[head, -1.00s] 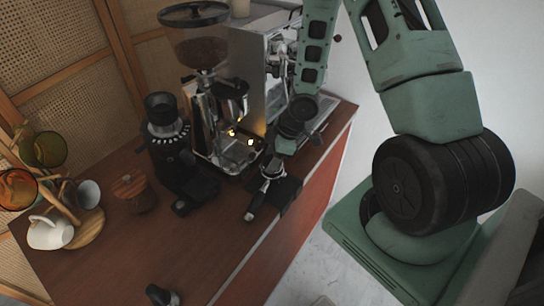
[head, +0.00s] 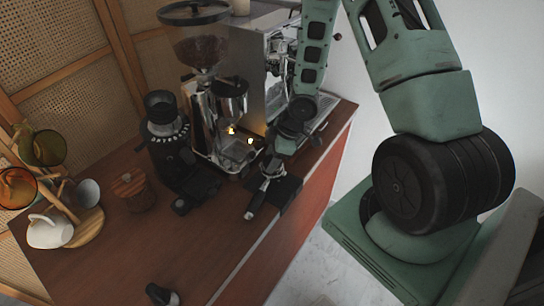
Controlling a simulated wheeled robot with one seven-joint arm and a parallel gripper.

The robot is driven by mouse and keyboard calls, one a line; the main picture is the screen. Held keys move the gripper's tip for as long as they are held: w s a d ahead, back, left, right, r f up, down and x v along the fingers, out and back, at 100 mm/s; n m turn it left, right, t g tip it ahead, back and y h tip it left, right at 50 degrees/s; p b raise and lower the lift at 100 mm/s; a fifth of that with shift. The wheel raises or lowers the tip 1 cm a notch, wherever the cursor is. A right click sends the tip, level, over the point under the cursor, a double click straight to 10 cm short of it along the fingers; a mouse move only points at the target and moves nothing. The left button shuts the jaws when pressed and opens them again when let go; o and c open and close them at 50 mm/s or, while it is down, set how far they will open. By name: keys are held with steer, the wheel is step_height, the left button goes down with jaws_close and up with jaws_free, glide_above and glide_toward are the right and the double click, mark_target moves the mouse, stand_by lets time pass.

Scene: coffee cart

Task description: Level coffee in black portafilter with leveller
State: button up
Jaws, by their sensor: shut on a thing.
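The black portafilter (head: 257,198) lies on a black mat (head: 289,194) near the counter's front edge, its handle pointing toward the lower left. Its metal head (head: 270,170) is partly covered by my gripper. My gripper (head: 283,147) is directly above the portafilter's head, pointing down. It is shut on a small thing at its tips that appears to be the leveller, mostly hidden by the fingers. I cannot tell whether it touches the coffee, and the coffee in the basket is not visible.
The espresso machine (head: 262,72) stands close behind my gripper, with a grinder (head: 201,95) to its left. A smaller black grinder (head: 165,135), a wooden-topped jar (head: 134,192) and a cup stand (head: 88,228) are further left. The front-middle counter (head: 190,245) is mostly clear.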

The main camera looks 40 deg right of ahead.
steer(key=shift+f, duration=0.6)
stand_by(2.3)
steer(key=shift+s+r+n+g+p, duration=0.15)
steer(key=shift+n+g+p, duration=0.15)
steer(key=shift+n+p, duration=0.5)
steer(key=shift+p, duration=0.5)
steer(key=shift+n+y+p, duration=0.3)
steer(key=shift+n+p, duration=0.1)
steer(key=shift+p, duration=0.6)
steer(key=n+g+p, duration=0.1)
steer(key=n+p, duration=0.1)
steer(key=p, duration=0.3)
steer(key=shift+n+p, duration=0.4)
steer(key=shift+f+n+g, duration=0.25)
steer(key=shift+n+g, duration=0.05)
steer(key=shift+n, duration=0.4)
